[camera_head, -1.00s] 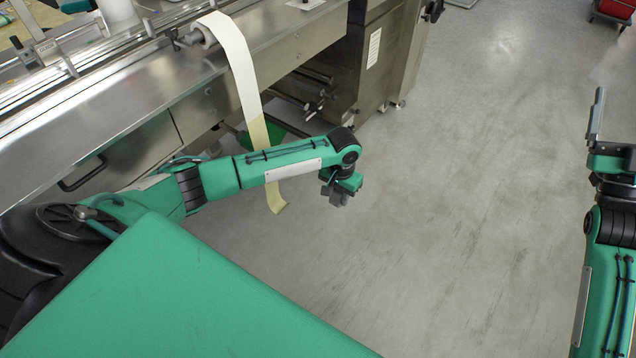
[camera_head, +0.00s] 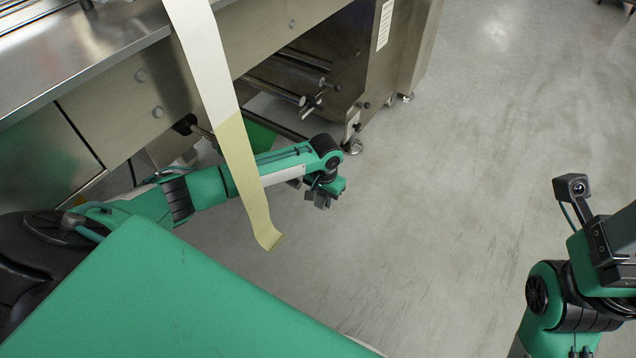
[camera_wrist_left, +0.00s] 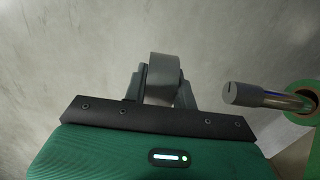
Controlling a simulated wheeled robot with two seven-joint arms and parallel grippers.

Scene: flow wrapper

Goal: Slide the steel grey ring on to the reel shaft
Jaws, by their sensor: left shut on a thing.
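My left gripper (camera_head: 322,196) is near the middle of the head view, above the floor. In the left wrist view, my left gripper (camera_wrist_left: 162,92) is shut on the steel grey ring (camera_wrist_left: 163,72), a short, wide band between the two fingers. The reel shaft (camera_wrist_left: 288,100) shows at the right of the left wrist view, with a grey end cap (camera_wrist_left: 245,93) towards the ring. The ring is apart from the shaft and to the left of its cap. The ring cannot be made out clearly in the head view. My right arm is at the right edge; its fingers are out of view.
A green roll (camera_wrist_left: 309,92) sits at the right, where the shaft runs. A pale film strip (camera_head: 205,65) hangs from the steel machine (camera_head: 110,100) and crosses in front of my left arm. Bare rollers (camera_head: 280,88) stick out under the machine. The floor (camera_head: 440,190) is clear.

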